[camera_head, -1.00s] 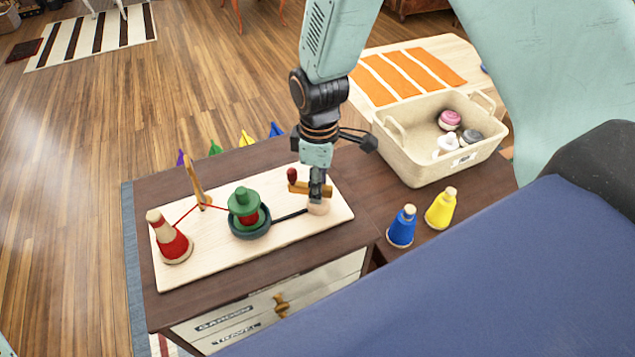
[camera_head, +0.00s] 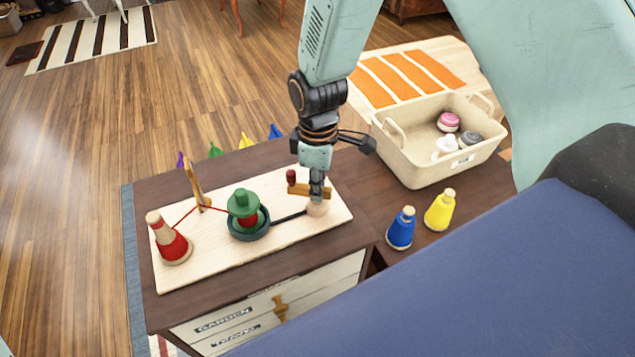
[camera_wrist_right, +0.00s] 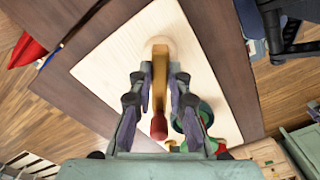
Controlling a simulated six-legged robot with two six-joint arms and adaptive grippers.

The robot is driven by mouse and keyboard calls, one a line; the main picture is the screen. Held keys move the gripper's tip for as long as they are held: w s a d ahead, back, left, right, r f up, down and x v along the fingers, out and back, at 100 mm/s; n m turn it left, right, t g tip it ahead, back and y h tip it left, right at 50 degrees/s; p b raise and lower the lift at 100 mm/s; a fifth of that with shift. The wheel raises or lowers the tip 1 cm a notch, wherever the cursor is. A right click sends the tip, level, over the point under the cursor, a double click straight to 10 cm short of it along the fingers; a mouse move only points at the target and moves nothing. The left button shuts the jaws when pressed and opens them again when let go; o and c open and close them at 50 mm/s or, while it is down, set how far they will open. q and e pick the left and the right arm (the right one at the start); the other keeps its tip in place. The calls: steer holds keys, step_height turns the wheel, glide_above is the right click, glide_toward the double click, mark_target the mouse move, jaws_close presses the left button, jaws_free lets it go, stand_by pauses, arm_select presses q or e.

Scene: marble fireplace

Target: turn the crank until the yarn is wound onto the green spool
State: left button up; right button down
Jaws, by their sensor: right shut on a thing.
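A pale wooden board (camera_head: 215,258) lies on the dark cabinet top. At its left end stands a cone of red yarn (camera_head: 173,248). A red strand runs from it past a wooden guide post (camera_head: 196,187) to the green spool (camera_head: 243,202), which has some red yarn around its middle. A dark belt (camera_head: 290,216) links the spool's base wheel to the crank's round base. The crank (camera_head: 306,189) has a wooden arm and a red knob (camera_wrist_right: 159,127). My right gripper (camera_head: 317,196) points down and is shut on the crank arm; its fingers flank it in the wrist view (camera_wrist_right: 160,88). My left gripper is out of view.
A blue cone (camera_head: 400,231) and a yellow cone (camera_head: 440,212) stand to the right of the board. A beige basket (camera_head: 407,166) with several items is behind them. Small coloured tips show along the cabinet's far edge. Labelled drawers (camera_head: 225,322) face the front.

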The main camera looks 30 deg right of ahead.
steer(key=shift+r+m+p, duration=0.15)
steer(key=shift+m+p, duration=0.75)
steer(key=shift+p, duration=0.1)
steer(key=m+p, duration=0.2)
steer(key=shift+m, duration=0.3)
steer(key=m+p, duration=0.3)
steer(key=shift+m, duration=0.3)
steer(key=m+p, duration=0.1)
steer(key=m, duration=0.2)
steer(key=shift+w+m+p, duration=0.1)
steer(key=shift+m+p, duration=0.2)
steer(key=shift+p, duration=0.05)
steer(key=m+p, duration=0.2)
steer(key=m, duration=0.4)
steer(key=m+p, duration=0.1)
steer(key=m, duration=0.2)
steer(key=shift+w+m, duration=0.1)
steer(key=shift+m, duration=0.3)
steer(key=shift+m+p, duration=0.4)
steer(key=shift+m, duration=1.2)
